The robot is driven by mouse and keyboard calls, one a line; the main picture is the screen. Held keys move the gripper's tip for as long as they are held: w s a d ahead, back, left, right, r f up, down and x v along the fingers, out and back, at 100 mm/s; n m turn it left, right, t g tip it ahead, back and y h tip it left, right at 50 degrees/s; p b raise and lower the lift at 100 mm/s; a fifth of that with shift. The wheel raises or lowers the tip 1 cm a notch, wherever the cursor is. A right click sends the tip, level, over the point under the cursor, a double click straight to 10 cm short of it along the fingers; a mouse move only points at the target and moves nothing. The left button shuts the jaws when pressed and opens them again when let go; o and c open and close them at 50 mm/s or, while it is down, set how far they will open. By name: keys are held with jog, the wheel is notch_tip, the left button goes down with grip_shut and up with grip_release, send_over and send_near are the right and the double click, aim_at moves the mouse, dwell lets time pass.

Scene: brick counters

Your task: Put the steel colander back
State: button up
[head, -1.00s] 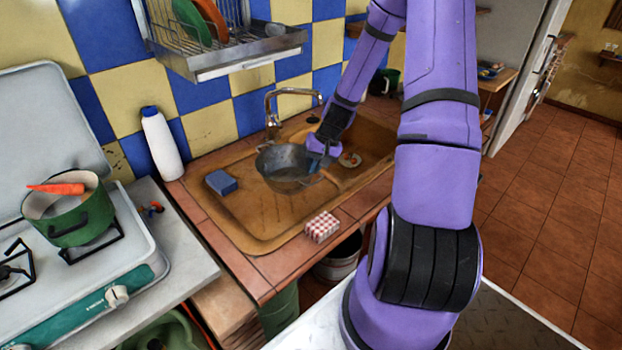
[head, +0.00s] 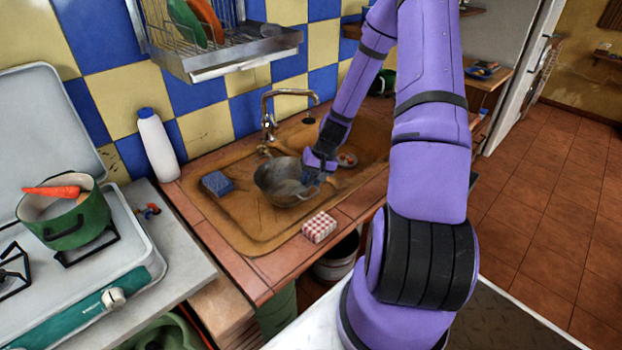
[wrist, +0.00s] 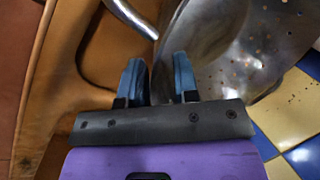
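The steel colander (head: 284,184) is a grey metal bowl, low over the brown sink (head: 247,229), left of my gripper. I cannot tell whether it touches the sink floor. My gripper (head: 313,178) is at the colander's right edge. In the wrist view the colander (wrist: 235,55) fills the upper right, with small holes in its wall. The two blue fingertips of my gripper (wrist: 160,70) stand a little apart with steel between them, so it appears shut on the colander's edge. The exact contact is hidden.
A blue sponge (head: 217,184) lies left of the colander, and a checked box (head: 319,227) on the front edge. The tap (head: 268,118) stands behind. A dish rack (head: 222,55) hangs above. A white bottle (head: 157,145), a green pot (head: 72,218) and stove are left.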

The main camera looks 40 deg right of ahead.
jog(key=v, duration=1.1)
jog(key=a+r+n+h, duration=0.2)
jog(key=a+r, duration=0.5)
jog(key=r, duration=0.5)
jog(key=s+a+r+n+h, duration=0.1)
jog(key=s+a+r+n, duration=0.1)
jog(key=s+a+r, duration=0.5)
jog(key=s+a+r+n+t, duration=0.2)
jog(key=s+a+r+t, duration=0.1)
jog(key=s+a+r, duration=0.5)
jog(key=s+r, duration=0.3)
jog(key=s, duration=0.2)
jog(key=shift+a+r+n+h, duration=0.2)
jog(key=shift+a+n+h, duration=0.1)
jog(key=shift+a+n, duration=0.1)
